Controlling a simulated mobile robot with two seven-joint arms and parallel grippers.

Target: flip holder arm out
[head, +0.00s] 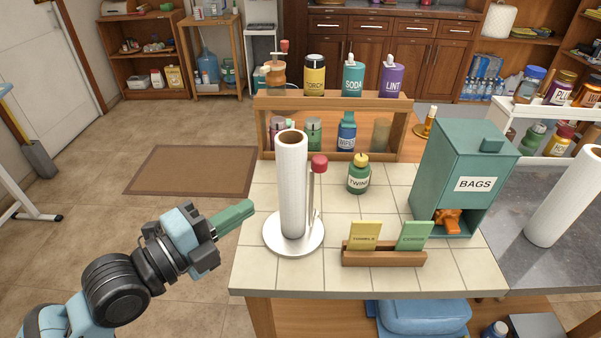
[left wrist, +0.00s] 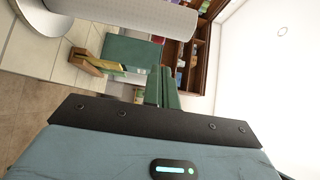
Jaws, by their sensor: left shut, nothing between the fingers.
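A white paper towel roll (head: 292,185) stands upright on a holder with a round white base (head: 293,236) at the left of the tiled counter. The holder arm (head: 313,195), a thin upright rod with a red knob (head: 319,163) on top, stands close against the roll's right side. My left gripper (head: 245,208) is shut and empty, left of the holder and apart from it, beside the counter's left edge. In the left wrist view its green fingers (left wrist: 162,88) are together, and the roll (left wrist: 140,18) crosses the top left; the holder arm cannot be made out there. My right gripper is not in view.
A twine bottle (head: 358,174), a wooden card holder (head: 384,256) and a green bags dispenser (head: 462,178) stand right of the roll. A wooden shelf (head: 335,103) with bottles is behind.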

